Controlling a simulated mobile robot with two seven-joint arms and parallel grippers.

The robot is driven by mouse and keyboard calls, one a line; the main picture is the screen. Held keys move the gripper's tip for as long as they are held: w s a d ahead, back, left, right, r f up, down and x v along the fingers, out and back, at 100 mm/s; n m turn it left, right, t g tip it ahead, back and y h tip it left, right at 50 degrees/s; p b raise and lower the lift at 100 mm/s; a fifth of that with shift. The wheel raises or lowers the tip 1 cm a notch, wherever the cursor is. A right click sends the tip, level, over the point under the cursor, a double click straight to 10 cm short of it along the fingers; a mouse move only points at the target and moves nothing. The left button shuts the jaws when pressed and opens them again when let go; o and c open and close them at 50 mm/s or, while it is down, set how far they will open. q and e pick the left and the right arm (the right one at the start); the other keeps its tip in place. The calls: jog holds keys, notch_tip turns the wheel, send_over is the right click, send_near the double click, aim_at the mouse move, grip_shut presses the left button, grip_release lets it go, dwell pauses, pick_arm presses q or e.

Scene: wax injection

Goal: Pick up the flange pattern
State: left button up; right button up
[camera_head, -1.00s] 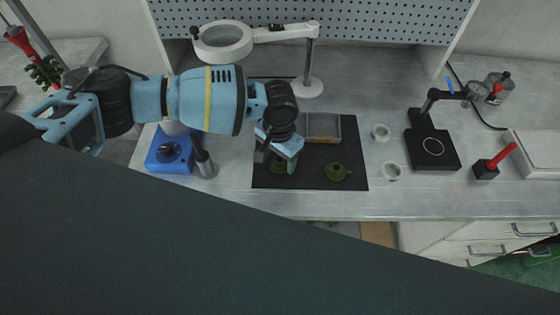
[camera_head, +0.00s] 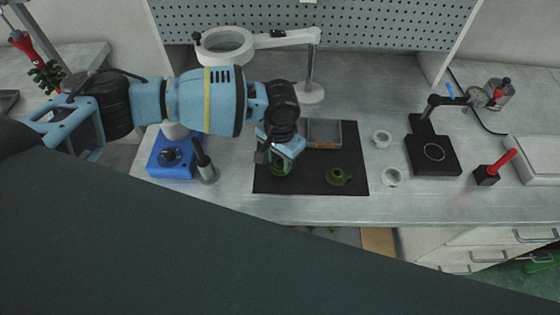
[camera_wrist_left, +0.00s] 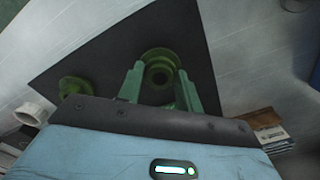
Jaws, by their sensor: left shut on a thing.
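The flange pattern, a round green wax piece with a raised hub, is at the left part of the dark mat (camera_head: 310,186) in the head view. It shows more clearly in the left wrist view as the flange pattern (camera_wrist_left: 160,56), with its hub between the green fingers. My left gripper (camera_head: 280,164) points down over it and is shut on it; its fingers show in the wrist view (camera_wrist_left: 160,90). The gripper partly hides the pattern in the head view, and I cannot tell whether it is clear of the mat. My right gripper is not in view.
A second green piece (camera_head: 338,177) lies on the mat to the right. A grey tray (camera_head: 324,145) is behind it. A blue device (camera_head: 170,158) stands left, and a magnifier lamp (camera_head: 311,92) behind.

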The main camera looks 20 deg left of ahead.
pick_arm(q)
jog(key=shift+s+d+r, duration=0.15)
jog(key=shift+d+r, duration=0.1)
jog(key=shift+r, duration=0.3)
jog(key=shift+s+d+r, duration=0.1)
jog(key=shift+d+r, duration=0.15)
jog(key=shift+r, duration=0.3)
jog(key=s+d, duration=0.2)
jog(key=d, duration=0.2)
jog(key=s+d+r, duration=0.1)
jog(key=s+d, duration=0.1)
jog(key=d, duration=0.3)
jog(key=s+d, duration=0.2)
jog(key=d, duration=0.2)
jog(key=shift+s+d+r, duration=0.1)
jog(key=shift+d+r, duration=0.05)
jog(key=shift+d, duration=0.15)
jog(key=s+a+r+n, duration=0.1)
jog(key=a+r, duration=0.3)
jog(key=a, duration=0.7)
jog(key=s+a+r+n, duration=0.1)
jog(key=a+r+n, duration=0.2)
jog(key=a, duration=0.8)
notch_tip(320, 180, up, 2)
jog(key=shift+s+a+r+n, duration=0.15)
jog(key=shift+r+n, duration=0.05)
jog(key=shift+n, duration=0.1)
